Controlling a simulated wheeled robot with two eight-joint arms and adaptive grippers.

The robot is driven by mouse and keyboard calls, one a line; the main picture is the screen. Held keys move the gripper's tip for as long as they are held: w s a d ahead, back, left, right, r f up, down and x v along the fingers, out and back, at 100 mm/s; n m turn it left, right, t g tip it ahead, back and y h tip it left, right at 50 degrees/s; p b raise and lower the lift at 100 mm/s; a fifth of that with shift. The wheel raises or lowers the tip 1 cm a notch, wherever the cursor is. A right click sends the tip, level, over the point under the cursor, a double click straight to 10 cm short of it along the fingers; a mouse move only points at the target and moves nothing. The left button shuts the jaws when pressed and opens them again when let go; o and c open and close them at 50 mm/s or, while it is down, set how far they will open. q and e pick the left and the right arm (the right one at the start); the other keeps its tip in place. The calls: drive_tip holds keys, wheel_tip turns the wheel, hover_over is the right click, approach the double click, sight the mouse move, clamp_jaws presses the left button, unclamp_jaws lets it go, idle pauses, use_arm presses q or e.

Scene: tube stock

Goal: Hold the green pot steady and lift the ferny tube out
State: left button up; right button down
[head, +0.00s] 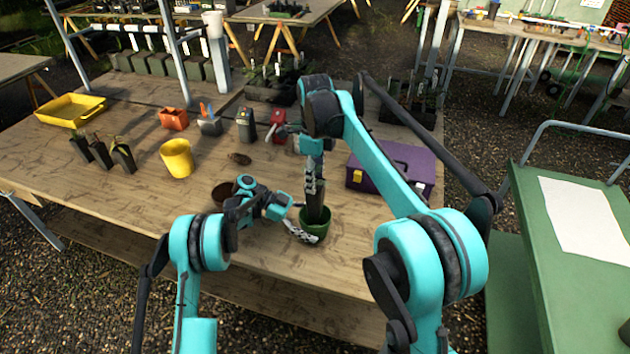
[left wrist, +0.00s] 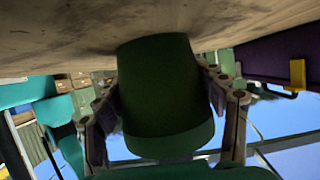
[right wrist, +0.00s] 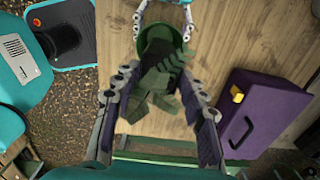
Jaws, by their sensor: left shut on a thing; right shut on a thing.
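The green pot (head: 322,229) stands near the front edge of the wooden table. My left gripper (head: 307,222) is shut on it, with fingers along both sides; the left wrist view shows the pot (left wrist: 160,90) between them. The ferny tube (head: 317,200) is a tall dark tube standing upright, its lower end inside the pot's rim. My right gripper (head: 313,180) is shut on the tube's upper part from above. In the right wrist view the green fern leaves (right wrist: 160,82) spread between the fingers and partly cover the pot (right wrist: 157,36). The tube's bottom is hidden.
A purple box (head: 390,168) stands close to the right. A brown pot (head: 223,191) is partly hidden behind my left gripper. A yellow pot (head: 177,158), dark planted tubes (head: 122,155) and a yellow tray (head: 70,110) stand to the left. The table's front edge is near.

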use_arm(q)
drive_tip(key=o, duration=1.2)
